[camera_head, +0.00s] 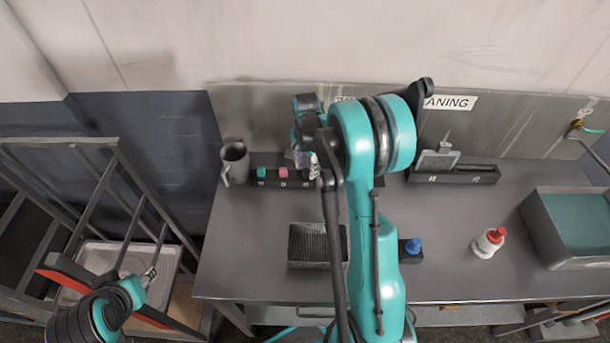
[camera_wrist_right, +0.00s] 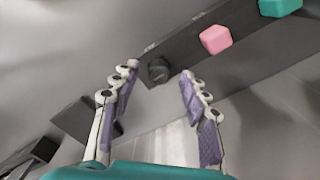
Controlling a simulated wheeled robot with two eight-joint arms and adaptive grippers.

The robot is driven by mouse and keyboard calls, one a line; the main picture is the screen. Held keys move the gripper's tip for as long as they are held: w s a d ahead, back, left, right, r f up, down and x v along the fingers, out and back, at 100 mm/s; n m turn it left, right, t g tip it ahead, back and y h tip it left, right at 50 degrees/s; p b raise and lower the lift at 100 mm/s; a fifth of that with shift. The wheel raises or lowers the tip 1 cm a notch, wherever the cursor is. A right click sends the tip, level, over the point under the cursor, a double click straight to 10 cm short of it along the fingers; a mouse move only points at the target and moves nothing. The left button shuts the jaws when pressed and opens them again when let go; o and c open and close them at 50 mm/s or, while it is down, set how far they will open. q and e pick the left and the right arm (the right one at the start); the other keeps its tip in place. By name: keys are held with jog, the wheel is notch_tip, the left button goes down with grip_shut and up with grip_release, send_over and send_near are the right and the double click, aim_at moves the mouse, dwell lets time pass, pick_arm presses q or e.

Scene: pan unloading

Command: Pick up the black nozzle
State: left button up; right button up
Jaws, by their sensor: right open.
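The black nozzle (camera_wrist_right: 158,70) sits at the end of a dark rack (camera_wrist_right: 190,45) in the right wrist view. In the head view it cannot be made out behind my right arm. My right gripper (camera_wrist_right: 159,72) is open, with its purple-padded fingertips on either side of the nozzle in the picture; whether they touch it I cannot tell. In the head view my right gripper (camera_head: 302,158) is over the right end of the rack (camera_head: 268,183), partly hidden by my arm. My left gripper (camera_head: 149,277) is low at the left, too small to judge.
A pink nozzle (camera_wrist_right: 216,40) and a teal nozzle (camera_wrist_right: 280,6) share the rack. A grey mug (camera_head: 235,162) stands left of it. A dark textured tray (camera_head: 308,263) lies in front.

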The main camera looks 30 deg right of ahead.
jog(key=shift+f, duration=0.65)
grip_shut()
jog(key=shift+r, duration=0.15)
